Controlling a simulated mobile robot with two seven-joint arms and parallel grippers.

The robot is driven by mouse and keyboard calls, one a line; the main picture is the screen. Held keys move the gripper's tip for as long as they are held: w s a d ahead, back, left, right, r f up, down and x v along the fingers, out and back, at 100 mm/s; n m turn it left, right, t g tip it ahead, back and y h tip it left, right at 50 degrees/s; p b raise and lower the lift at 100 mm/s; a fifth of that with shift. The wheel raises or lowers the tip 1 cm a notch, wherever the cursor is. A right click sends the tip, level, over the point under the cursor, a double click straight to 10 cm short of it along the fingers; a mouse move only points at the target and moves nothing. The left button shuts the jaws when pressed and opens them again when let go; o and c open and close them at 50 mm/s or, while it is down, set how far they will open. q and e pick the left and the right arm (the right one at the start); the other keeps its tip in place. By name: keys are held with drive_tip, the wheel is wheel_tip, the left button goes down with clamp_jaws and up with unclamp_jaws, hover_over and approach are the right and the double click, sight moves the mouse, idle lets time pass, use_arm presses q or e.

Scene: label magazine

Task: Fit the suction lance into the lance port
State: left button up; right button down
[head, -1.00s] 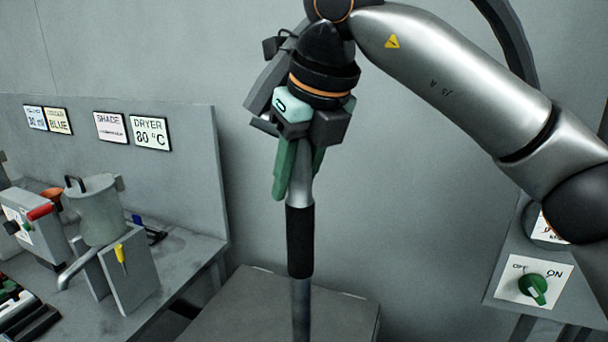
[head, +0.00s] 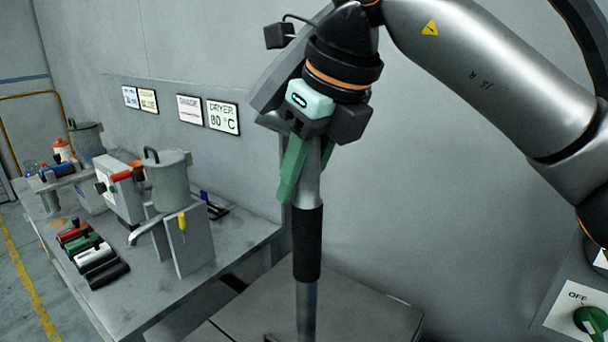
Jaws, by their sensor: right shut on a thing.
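The suction lance (head: 308,245) is a metal tube with a black sleeve, in the middle of the head view. It hangs nearly upright, and its lower end runs out of the bottom of the picture. My right gripper (head: 305,170), with green fingers, is shut on the upper part of the lance, above the sleeve. The arm comes in from the upper right. I cannot make out the lance port in this view. My left gripper is not in view.
A grey bench (head: 228,262) at the left holds a metal pot (head: 168,182) on a stand and several coloured blocks. A grey flat surface (head: 375,318) lies low behind the lance. A green OFF switch (head: 592,322) is at the lower right. Signs hang on the wall behind.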

sight(302, 204)
drive_tip(key=shift+r, duration=0.1)
drive_tip(key=shift+f+b, duration=1.5)
drive_tip(key=shift+f, duration=0.45)
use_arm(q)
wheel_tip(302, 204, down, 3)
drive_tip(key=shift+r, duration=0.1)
